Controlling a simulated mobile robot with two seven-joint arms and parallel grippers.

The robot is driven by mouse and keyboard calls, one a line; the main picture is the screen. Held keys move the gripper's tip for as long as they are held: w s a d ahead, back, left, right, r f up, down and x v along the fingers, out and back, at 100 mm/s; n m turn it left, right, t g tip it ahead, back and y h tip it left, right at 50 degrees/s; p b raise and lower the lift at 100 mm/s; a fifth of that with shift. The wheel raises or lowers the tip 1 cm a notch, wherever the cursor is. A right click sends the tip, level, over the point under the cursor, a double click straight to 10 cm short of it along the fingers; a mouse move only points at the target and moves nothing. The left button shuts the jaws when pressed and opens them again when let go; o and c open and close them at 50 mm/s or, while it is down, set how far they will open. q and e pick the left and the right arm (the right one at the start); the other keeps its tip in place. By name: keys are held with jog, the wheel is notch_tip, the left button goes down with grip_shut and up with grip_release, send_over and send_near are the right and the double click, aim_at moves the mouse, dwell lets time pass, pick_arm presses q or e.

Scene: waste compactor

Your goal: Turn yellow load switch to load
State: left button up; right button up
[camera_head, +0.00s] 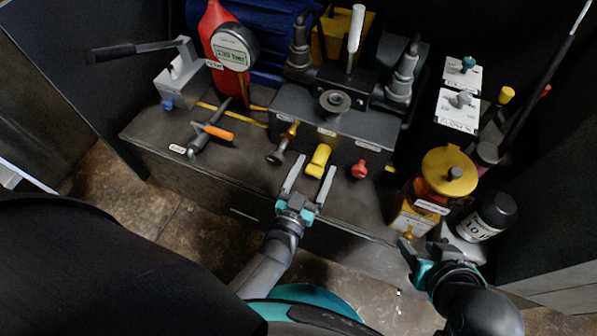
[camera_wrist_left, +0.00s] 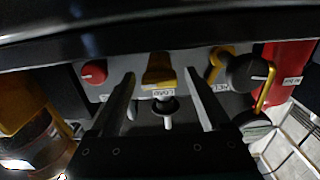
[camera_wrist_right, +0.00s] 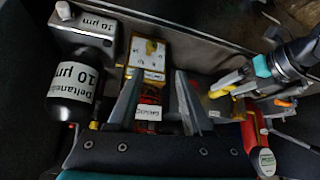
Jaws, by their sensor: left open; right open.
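The yellow load switch (camera_head: 318,160) sticks out from the front of the dark grey valve block (camera_head: 290,112). In the left wrist view the switch (camera_wrist_left: 158,70) shows between my finger tips, with a label reading LOAD beside it. My left gripper (camera_head: 312,172) is open, its two fingers pointing at the switch, one on each side. I cannot tell whether either finger touches it. My right gripper (camera_head: 421,243) is open and empty, low at the right by the yellow-lidded container (camera_head: 448,172).
A red knob (camera_head: 359,169) sits right of the switch. A black-knobbed yellow valve (camera_head: 277,157) sits to its left. An orange-handled lever (camera_head: 213,130) and a pump handle (camera_head: 125,50) are further left. A black labelled bottle (camera_head: 487,216) stands near my right gripper.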

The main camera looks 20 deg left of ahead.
pick_arm(q)
jog(key=shift+s, duration=0.45)
jog(key=s+p, duration=0.1)
jog(key=s, duration=0.2)
jog(key=shift+s, duration=0.35)
jog(key=s+p, duration=0.2)
jog(key=s, duration=0.8)
jog(key=shift+a, duration=0.2)
pick_arm(e)
jog(key=d+f+g, duration=0.1)
jog(key=s+d+f+g, duration=0.1)
jog(key=s+f+h, duration=0.1)
jog(key=f, duration=0.1)
jog(key=shift+s+d+g, duration=0.25)
jog(key=shift+d+g, duration=0.15)
